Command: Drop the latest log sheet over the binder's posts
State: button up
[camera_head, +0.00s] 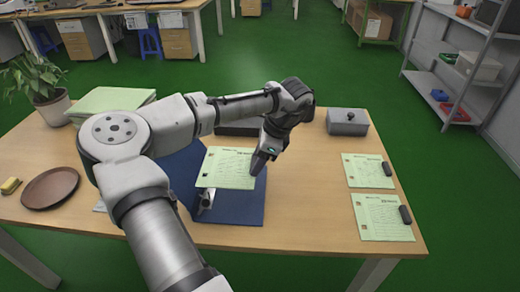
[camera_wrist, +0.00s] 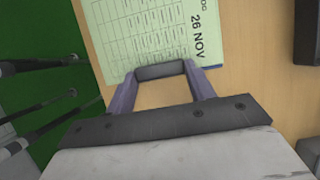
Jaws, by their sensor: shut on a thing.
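My gripper (camera_head: 262,158) is shut on the dark clip bar (camera_wrist: 160,71) at the edge of a pale green log sheet (camera_head: 226,169). In the wrist view the sheet (camera_wrist: 150,35) shows a table grid and the date "26 NOV". The sheet hangs above the open blue binder (camera_head: 240,208), apart from its lower page area. A bright metal post part (camera_head: 207,198) shows just below the sheet's near edge; the rest of the posts is hidden by the sheet and my arm. Two other log sheets with dark clips, one far (camera_head: 365,171) and one near (camera_head: 381,217), lie at the table's right.
A grey box with a knob (camera_head: 347,122) stands at the back right, and a dark tray (camera_head: 238,129) behind the binder. A plant (camera_head: 48,95), green stack (camera_head: 112,101), brown plate (camera_head: 50,187) and yellow sponge (camera_head: 11,186) are at left. Table between binder and right sheets is bare.

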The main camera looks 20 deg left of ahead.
jog(key=f+b, duration=0.5)
jog(key=b, duration=0.1)
jog(key=shift+w+f, duration=0.25)
jog(key=shift+f, duration=0.15)
jog(key=shift+a+p, duration=0.1)
jog(key=shift+p, duration=0.55)
dwell(0.7)
jog(key=shift+f, duration=0.8)
jog(key=shift+p, duration=0.55)
dwell(0.7)
jog(key=shift+f+p, duration=0.6)
jog(key=shift+f, duration=0.7)
dwell(1.5)
jog(key=o, duration=1)
